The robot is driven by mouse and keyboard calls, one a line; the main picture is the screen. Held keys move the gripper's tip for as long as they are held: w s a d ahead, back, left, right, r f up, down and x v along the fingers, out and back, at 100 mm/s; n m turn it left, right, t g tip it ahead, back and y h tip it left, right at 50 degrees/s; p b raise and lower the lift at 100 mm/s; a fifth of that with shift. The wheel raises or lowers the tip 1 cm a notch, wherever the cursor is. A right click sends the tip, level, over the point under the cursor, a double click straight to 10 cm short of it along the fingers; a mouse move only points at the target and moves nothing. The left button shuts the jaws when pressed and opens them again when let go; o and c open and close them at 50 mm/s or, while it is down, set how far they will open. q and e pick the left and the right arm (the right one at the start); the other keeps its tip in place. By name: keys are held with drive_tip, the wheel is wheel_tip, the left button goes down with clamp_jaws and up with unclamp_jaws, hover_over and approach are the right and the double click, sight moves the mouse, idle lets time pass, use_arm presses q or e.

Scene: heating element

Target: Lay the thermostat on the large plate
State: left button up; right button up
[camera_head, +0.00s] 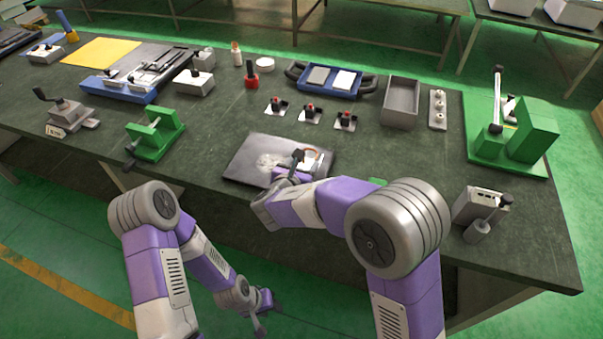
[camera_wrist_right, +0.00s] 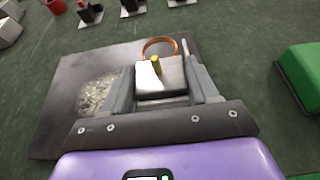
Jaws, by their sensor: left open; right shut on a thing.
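The thermostat (camera_wrist_right: 160,78) is a pale metal box with a brass stem and a copper loop. My right gripper (camera_wrist_right: 160,88) is shut on the box, one finger on each side, over the right part of the plate. In the head view this gripper (camera_head: 300,168) partly hides the thermostat; I cannot tell whether it touches the plate. My left gripper (camera_head: 258,318) is open and empty, low in front of the table.
A green clamp (camera_head: 155,134) stands left of the plate. Behind it are small switch-like parts (camera_head: 310,113), a blue tray (camera_head: 330,80) and a grey bin (camera_head: 401,102). A green press (camera_head: 520,135) and a grey device (camera_head: 482,205) stand at right.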

wheel_tip(320, 180, down, 3)
drive_tip(key=shift+r+b, duration=0.2)
drive_tip(key=shift+b, duration=0.1)
drive_tip(key=shift+r, duration=0.15)
drive_tip(key=shift+f, duration=0.25)
drive_tip(key=o, duration=1.2)
drive_tip(key=shift+r, duration=0.1)
